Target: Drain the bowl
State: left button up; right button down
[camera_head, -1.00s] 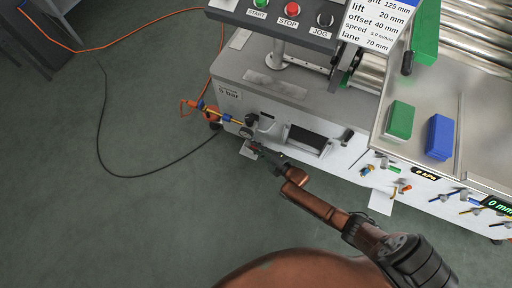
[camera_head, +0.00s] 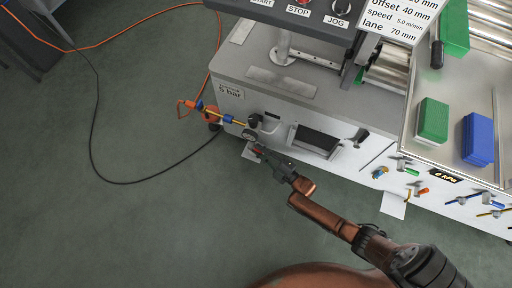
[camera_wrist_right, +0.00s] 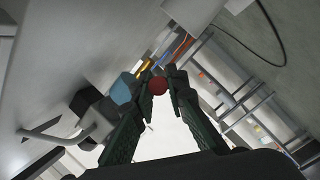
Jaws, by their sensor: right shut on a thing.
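The air unit with a round gauge (camera_head: 249,134) and a black top sits on the machine's left front corner, beside a brass and blue fitting. My right gripper (camera_head: 260,151) reaches to just below the gauge. In the right wrist view, a small red round knob (camera_wrist_right: 158,86) sits between the fingertips, and my right gripper (camera_wrist_right: 159,84) is shut on it. A blue part (camera_wrist_right: 122,91), perhaps the bowl, is just left of the knob, partly hidden by a finger. I cannot see any liquid. My left gripper is not in view.
The machine front (camera_head: 290,145) has a dark slot and a row of small valves to the right. Green (camera_head: 433,120) and blue (camera_head: 478,139) blocks lie on the metal top. An orange hose and a black cable (camera_head: 97,150) run over the floor. The floor at left is mostly clear.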

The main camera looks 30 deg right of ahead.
jog(key=shift+f+t+b, duration=0.4)
jog(key=shift+f+b, duration=0.25)
jog(key=shift+w+m+t+y, duration=0.1)
jog(key=shift+m+t+y, duration=0.2)
jog(key=shift+t, duration=0.1)
jog(key=shift+w+a+t, duration=0.1)
jog(key=shift+t, duration=0.2)
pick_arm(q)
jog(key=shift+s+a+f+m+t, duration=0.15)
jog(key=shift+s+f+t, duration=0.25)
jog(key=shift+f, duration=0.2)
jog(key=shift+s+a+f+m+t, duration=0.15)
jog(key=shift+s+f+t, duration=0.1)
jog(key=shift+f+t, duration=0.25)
pick_arm(e)
jog(key=shift+w+a+f+m+t, duration=0.2)
jog(key=shift+f+m+t, duration=0.3)
jog(key=shift+t, duration=0.2)
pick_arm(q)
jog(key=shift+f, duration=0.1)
pick_arm(e)
jog(key=shift+s+r+t, duration=0.2)
jog(key=shift+s+t, duration=0.05)
jog(key=shift+t, duration=0.05)
jog(key=c, duration=2.2)
grip_release()
jog(key=shift+r, duration=0.1)
